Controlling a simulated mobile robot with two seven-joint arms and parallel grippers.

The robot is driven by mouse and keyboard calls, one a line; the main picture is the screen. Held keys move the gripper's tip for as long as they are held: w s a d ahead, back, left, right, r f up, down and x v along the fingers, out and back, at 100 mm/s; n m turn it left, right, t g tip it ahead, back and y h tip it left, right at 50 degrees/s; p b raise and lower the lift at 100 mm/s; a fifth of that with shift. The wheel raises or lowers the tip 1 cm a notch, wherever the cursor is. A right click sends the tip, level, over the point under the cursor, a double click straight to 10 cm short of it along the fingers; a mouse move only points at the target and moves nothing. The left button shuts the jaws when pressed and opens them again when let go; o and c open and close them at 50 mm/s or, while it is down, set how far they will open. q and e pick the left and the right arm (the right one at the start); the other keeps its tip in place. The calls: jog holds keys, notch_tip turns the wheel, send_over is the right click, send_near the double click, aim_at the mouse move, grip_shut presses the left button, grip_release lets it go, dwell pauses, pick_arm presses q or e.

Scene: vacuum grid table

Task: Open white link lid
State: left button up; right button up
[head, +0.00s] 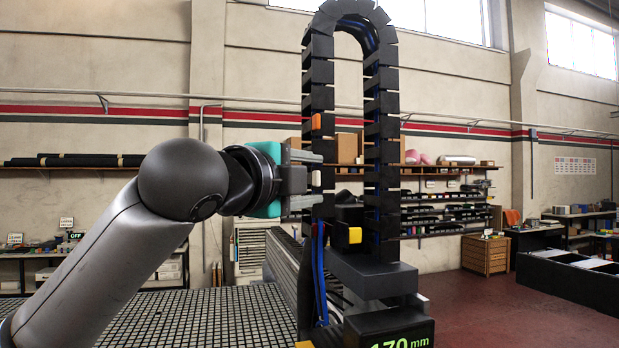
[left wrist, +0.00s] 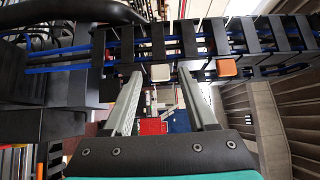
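The black cable chain (head: 382,150) stands upright in an arch in the head view, with blue cables inside. The white link lid (head: 316,180) is a small pale block on its left run; it also shows in the left wrist view (left wrist: 160,72). It appears to sit flat on its link. My left gripper (head: 312,179) points at it from the left, fingers open, one above and one below the lid. In the left wrist view the fingertips (left wrist: 160,76) lie on either side of the lid, with gaps; contact cannot be told. My right gripper is not in view.
An orange lid (head: 316,122) sits higher on the same run and a yellow one (head: 355,235) lower down, further right. The grid table (head: 190,320) lies below my left arm. Shelves and a wooden crate (head: 486,255) stand well behind.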

aim_at(330, 178)
pick_arm(q)
grip_shut()
jog(key=shift+s+d+y, duration=0.1)
jog(key=shift+s+y, duration=0.05)
jog(key=shift+y, duration=0.15)
jog(key=n+y, duration=0.1)
jog(key=d+n+t+y, duration=0.1)
jog(key=y, duration=0.1)
jog(key=s+n+y, duration=0.1)
jog(key=shift+d+r+t+y, duration=0.1)
jog(key=shift+d+t+y, duration=0.25)
jog(key=shift+t+y, duration=0.05)
jog(key=n+y, duration=0.1)
jog(key=d+n+y, duration=0.1)
jog(key=n+y, duration=0.1)
jog(key=y, duration=0.1)
jog(key=shift+s+d+b, duration=0.15)
jog(key=shift+d+b, duration=0.1)
jog(key=shift+b, duration=0.15)
jog(key=shift+w+d+n+g+y+p, duration=0.1)
jog(key=shift+d+n+g+y, duration=0.4)
jog(key=shift+n+y, duration=0.75)
jog(key=shift+w+d+n+g+y+p, duration=0.15)
jog(key=shift+d+n+g+y, duration=0.45)
jog(key=shift+y, duration=1)
jog(key=shift+s+d+n+g+y+p, duration=0.1)
jog(key=shift+d+n+g+y, duration=0.25)
jog(key=shift+n+y, duration=0.95)
jog(key=shift+w+y, duration=0.1)
jog(key=shift+y, duration=0.35)
